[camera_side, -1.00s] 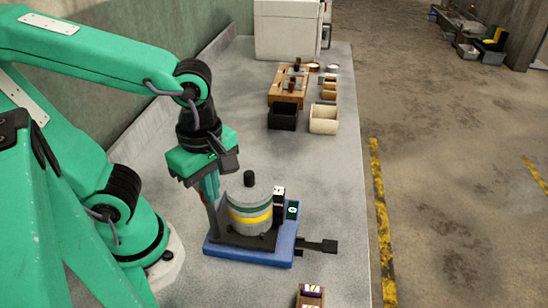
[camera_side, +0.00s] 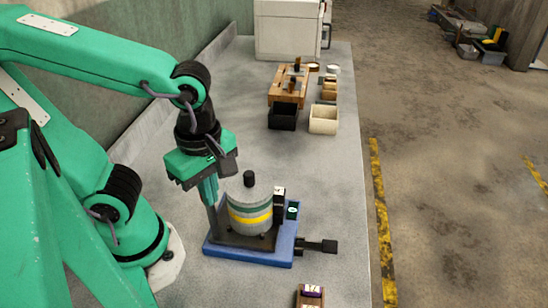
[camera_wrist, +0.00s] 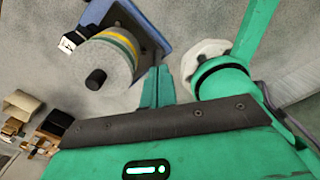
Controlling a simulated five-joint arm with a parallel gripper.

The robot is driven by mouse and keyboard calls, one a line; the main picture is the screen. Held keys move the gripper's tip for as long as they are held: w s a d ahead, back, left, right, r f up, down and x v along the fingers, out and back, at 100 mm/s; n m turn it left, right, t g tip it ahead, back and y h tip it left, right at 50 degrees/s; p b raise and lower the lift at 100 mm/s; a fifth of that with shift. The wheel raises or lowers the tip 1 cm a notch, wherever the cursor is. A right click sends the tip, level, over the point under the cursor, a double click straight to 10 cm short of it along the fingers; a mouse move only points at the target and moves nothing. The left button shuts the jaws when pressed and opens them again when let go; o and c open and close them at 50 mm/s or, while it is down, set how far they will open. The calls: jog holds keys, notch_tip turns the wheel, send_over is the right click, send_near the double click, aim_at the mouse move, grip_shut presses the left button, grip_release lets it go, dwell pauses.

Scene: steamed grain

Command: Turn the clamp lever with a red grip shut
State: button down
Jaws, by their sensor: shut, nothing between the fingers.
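A grey cylinder (camera_side: 250,208) with green and yellow bands and a black knob stands on a blue base (camera_side: 225,250). It also shows at the upper left of the wrist view (camera_wrist: 112,62). A black arm with a block end (camera_side: 328,246) sticks out from the base's right side. I see no red grip in either view, so I cannot tell which part is the clamp lever. My gripper (camera_side: 209,198) is shut and empty, pointing down at the cylinder's left side. In the wrist view its closed fingers (camera_wrist: 157,82) are beside the cylinder; contact is unclear.
A small brown box (camera_side: 310,296) lies at the front edge. Farther back are a black bin (camera_side: 283,116), a cream bin (camera_side: 323,119), a wooden rack (camera_side: 289,88) and a white machine (camera_side: 286,30). The bench between the base and the bins is clear.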

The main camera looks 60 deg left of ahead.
jog(key=shift+d, duration=0.15)
notch_tip(320, 180, up, 6)
dwell(0.9)
jog(key=shift+w, duration=0.1)
jog(key=shift+w+a+r, duration=0.25)
jog(key=shift+w+a, duration=0.05)
jog(key=shift+w, duration=0.25)
jog(key=shift+w+a+r, duration=0.25)
jog(key=shift+w, duration=0.3)
jog(key=shift+f, duration=0.15)
notch_tip(320, 180, down, 7)
dwell(0.3)
